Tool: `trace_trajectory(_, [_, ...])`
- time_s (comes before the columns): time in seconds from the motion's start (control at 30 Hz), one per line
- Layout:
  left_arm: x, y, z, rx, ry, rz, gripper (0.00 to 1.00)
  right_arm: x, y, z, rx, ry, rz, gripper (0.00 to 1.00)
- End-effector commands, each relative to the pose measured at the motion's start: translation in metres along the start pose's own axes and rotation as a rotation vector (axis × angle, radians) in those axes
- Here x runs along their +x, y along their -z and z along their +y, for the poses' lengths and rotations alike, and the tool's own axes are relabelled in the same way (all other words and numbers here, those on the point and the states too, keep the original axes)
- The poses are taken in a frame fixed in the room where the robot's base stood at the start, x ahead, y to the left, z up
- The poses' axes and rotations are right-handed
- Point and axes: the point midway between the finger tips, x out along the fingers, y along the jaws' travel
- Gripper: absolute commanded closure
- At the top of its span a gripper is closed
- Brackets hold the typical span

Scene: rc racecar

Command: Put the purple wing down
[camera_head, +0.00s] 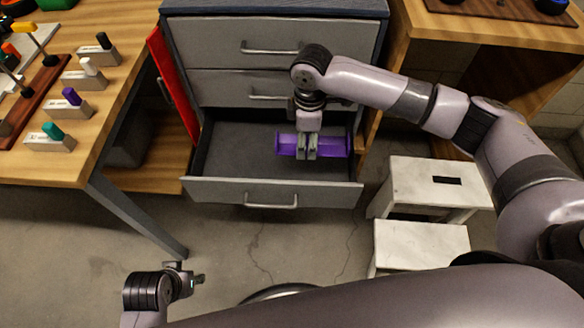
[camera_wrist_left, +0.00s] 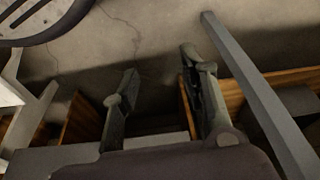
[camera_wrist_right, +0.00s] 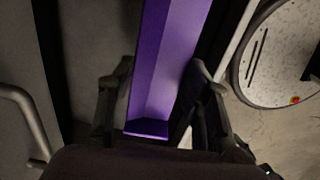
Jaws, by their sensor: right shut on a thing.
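The purple wing (camera_head: 333,146) is at the right part of the open bottom drawer (camera_head: 232,190) in the head view. My right gripper (camera_head: 307,155) reaches down from above and is shut on the wing near its middle. In the right wrist view the wing (camera_wrist_right: 168,55) runs between the two fingers (camera_wrist_right: 160,105). I cannot tell whether the wing touches the drawer floor. My left gripper (camera_head: 198,279) is low over the floor at the lower left. In the left wrist view its fingers (camera_wrist_left: 160,85) are apart with nothing between them.
The drawer is in a grey cabinet (camera_head: 225,45) with shut drawers above. A wooden workbench (camera_head: 130,75) with several coloured-handled tools stands at left. A white step stool (camera_head: 420,245) stands right of the drawer. The drawer's left part is empty.

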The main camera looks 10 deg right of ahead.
Motion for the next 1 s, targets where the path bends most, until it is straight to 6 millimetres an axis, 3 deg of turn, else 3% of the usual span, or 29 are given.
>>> trace_trajectory(0.03, [-0.01, 0.002, -0.001, -0.001, 0.002, 0.011, 0.6, 0.02, -0.001, -0.001, 0.0, 0.004, -0.002, 0.78])
trace_trajectory(0.23, [-0.06, 0.005, -0.003, -0.004, 0.006, 0.035, 0.6, 0.07, 0.0, -0.001, -0.001, 0.003, -0.002, 0.78])
trace_trajectory(0.4, [-0.076, 0.003, -0.003, -0.005, 0.008, 0.042, 0.6, 0.1, 0.0, -0.001, -0.002, 0.001, -0.001, 0.78])
trace_trajectory(0.63, [-0.069, 0.002, -0.003, -0.005, 0.008, 0.039, 0.6, 0.116, 0.0, -0.001, -0.002, 0.001, -0.001, 0.78])
trace_trajectory(0.87, [-0.058, 0.007, -0.002, -0.003, 0.007, 0.077, 0.6, 0.15, 0.0, -0.001, -0.002, 0.001, -0.001, 0.78])
trace_trajectory(1.0, [-0.059, 0.01, -0.002, -0.003, 0.006, 0.086, 0.6, 0.152, 0.0, 0.0, -0.002, -0.001, 0.0, 0.78])
